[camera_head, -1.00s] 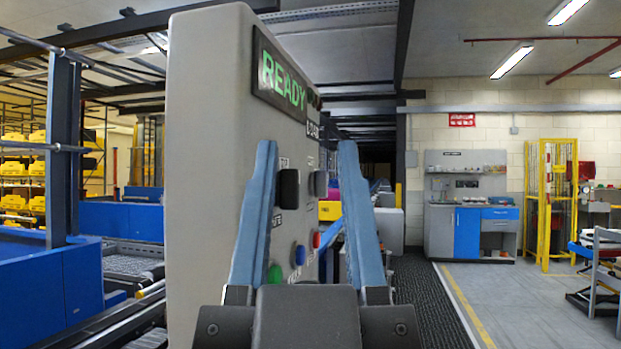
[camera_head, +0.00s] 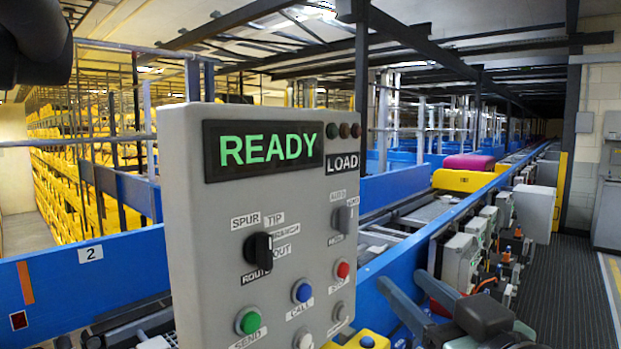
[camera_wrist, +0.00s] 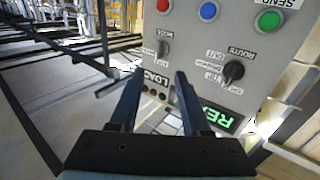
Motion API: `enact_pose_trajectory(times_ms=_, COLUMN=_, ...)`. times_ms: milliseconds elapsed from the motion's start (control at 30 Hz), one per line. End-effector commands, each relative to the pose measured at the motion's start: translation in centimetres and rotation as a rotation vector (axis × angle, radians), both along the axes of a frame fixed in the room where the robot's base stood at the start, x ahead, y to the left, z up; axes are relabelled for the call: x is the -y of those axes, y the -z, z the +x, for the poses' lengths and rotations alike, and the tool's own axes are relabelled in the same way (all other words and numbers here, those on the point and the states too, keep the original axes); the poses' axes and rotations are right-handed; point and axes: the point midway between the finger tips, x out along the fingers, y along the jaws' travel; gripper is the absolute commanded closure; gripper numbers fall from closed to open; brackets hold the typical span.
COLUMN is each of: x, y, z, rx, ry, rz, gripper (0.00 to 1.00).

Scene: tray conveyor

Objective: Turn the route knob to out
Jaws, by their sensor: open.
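The route knob (camera_head: 258,252) is a black rotary knob on the grey control panel (camera_head: 190,185). Labels SPUR, TIP and OUT surround it, with ROUTE below; I cannot tell surely which one it points to. It also shows upside down in the wrist view (camera_wrist: 233,71), right of my fingers and apart from them. My gripper (camera_wrist: 157,84) is open and empty, its fingertips over the panel's lit top part. In the head view my gripper (camera_head: 400,280) is at the lower right, right of the panel and clear of the knob.
The panel also carries a READY display (camera_head: 265,149), a grey mode knob (camera_head: 341,218), a red button (camera_head: 343,270), a blue button (camera_head: 302,292) and a green button (camera_head: 249,321). A blue-sided conveyor (camera_head: 465,210) runs behind it. A dark walkway (camera_head: 560,290) lies at the right.

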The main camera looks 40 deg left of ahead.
Motion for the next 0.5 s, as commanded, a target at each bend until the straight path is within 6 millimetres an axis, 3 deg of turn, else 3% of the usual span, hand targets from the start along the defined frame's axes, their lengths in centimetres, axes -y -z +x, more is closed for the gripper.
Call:
enact_pose_trajectory(times_ms=33, x=-0.9, y=-2.1, z=-0.7, rx=-0.029, ry=-0.105, rz=-0.013, gripper=0.53)
enact_pose_trajectory(times_ms=200, x=-2.7, y=-3.5, z=-4.2, rx=-0.048, ry=-0.411, rz=-0.025, gripper=0.53)
enact_pose_trajectory(times_ms=333, x=-2.9, y=-4.2, z=-5.9, rx=-0.033, ry=-0.539, rz=-0.016, gripper=0.53)
enact_pose_trajectory(times_ms=500, x=-3.5, y=-4.3, z=-6.6, rx=-0.025, ry=-0.586, rz=-0.012, gripper=0.53)
